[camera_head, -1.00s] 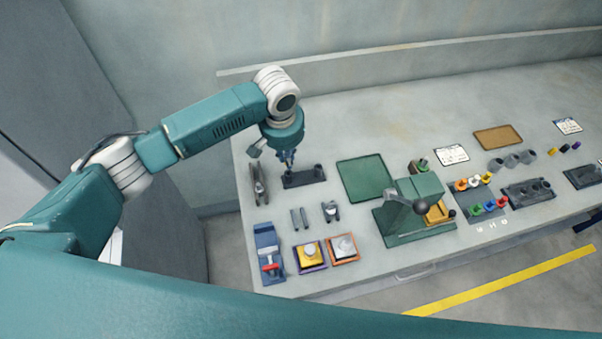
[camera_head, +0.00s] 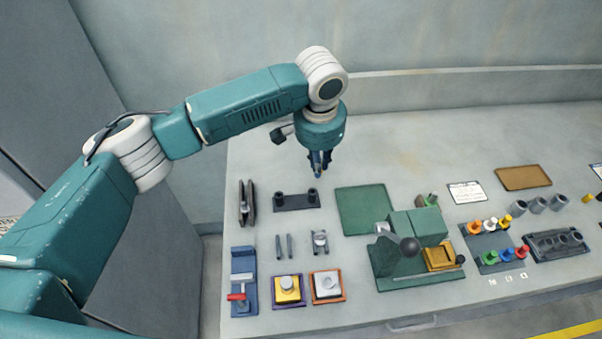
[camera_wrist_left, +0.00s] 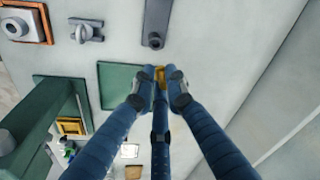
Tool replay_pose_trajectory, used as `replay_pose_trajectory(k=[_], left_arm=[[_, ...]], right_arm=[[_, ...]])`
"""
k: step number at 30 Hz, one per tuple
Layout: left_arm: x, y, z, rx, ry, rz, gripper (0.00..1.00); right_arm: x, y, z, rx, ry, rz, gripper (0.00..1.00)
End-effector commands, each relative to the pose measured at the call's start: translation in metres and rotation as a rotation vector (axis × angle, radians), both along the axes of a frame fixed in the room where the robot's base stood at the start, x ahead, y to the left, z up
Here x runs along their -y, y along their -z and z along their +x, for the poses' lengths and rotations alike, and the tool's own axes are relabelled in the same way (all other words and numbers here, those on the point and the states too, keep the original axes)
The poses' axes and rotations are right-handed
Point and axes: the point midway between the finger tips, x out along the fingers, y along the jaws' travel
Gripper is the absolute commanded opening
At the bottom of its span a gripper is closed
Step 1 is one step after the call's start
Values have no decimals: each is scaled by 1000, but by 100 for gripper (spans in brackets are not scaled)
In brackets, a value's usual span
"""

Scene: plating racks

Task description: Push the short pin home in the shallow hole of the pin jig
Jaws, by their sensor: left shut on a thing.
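The pin jig (camera_head: 296,203) is a dark block with two round raised sockets, at the back left of the bench. In the left wrist view the pin jig (camera_wrist_left: 158,18) shows at the top, one socket facing the gripper. My left gripper (camera_head: 319,173) is above and behind the jig's right end, apart from it, pointing down. In the left wrist view my left gripper (camera_wrist_left: 160,88) is shut, with a small brass-coloured piece between its fingertips, apparently the short pin (camera_wrist_left: 160,73). Most of the piece is hidden by the fingers. Which socket is shallow I cannot tell. My right gripper is not in view.
A green mat (camera_head: 364,210) lies right of the jig. A dark upright holder (camera_head: 247,204) stands to its left. A green lever press (camera_head: 410,250) stands front right. Yellow (camera_head: 288,290) and orange (camera_head: 327,287) fixtures are near the front edge. The bench behind the jig is clear.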

Motion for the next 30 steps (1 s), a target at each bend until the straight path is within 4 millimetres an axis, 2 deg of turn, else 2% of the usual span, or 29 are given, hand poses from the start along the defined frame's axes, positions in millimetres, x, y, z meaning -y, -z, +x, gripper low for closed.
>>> replay_pose_trajectory(k=[3,9,12,16,22,30], left_arm=[[-1,-2,1,0,3,3,0],[-1,-2,0,0,2,2,0],[0,-3,0,-2,1,3,0],[0,-5,0,-2,-2,5,0],[-1,20,0,-2,-2,7,0],[-1,45,0,-2,-2,6,0]], right_arm=[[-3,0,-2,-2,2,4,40],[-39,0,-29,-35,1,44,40],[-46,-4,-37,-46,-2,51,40],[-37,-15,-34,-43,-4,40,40],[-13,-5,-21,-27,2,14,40],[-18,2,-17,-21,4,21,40]])
